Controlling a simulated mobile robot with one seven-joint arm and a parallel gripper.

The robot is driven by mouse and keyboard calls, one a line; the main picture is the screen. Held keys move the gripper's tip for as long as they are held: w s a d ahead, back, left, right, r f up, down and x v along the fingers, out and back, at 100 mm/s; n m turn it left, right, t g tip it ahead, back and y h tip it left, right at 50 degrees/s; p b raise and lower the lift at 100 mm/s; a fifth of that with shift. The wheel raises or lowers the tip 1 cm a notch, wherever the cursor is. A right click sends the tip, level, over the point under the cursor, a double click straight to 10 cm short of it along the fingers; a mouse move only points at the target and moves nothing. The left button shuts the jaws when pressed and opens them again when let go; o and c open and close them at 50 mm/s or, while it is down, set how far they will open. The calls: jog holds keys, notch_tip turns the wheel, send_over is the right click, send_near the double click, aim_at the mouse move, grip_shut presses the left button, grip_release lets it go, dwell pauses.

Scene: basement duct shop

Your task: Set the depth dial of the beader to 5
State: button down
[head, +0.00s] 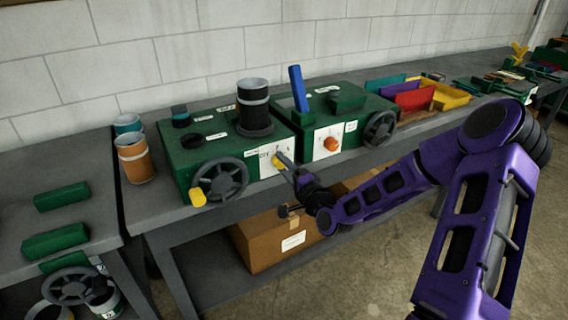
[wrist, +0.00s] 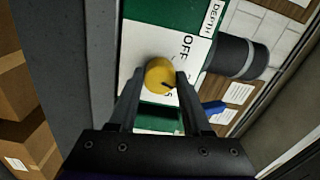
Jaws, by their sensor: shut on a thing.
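The beader is a green box (head: 215,135) on the bench, with a white dial plate on its front. Its yellow depth dial (head: 276,161) shows at the plate, partly covered by my gripper (head: 285,163). In the wrist view the round yellow dial (wrist: 159,72) sits between the two fingertips of my gripper (wrist: 161,78), which are shut on its sides. A dark pointer line on the dial points to the lower right. The plate (wrist: 186,45) reads OFF above the dial, and a digit like a 5 shows below right. A DEPTH label (wrist: 211,18) is nearby.
A second green machine with an orange dial (head: 331,144) and a blue lever (head: 298,88) stands to the right. A handwheel (head: 220,180) with a yellow handle juts from the beader's front left. Coloured bins (head: 450,97) stand further right. A cardboard box (head: 275,245) sits below.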

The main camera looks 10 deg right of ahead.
jog(key=shift+m+p, duration=0.65)
jog(key=shift+m, duration=3.65)
jog(key=shift+c, duration=1.7)
grip_release()
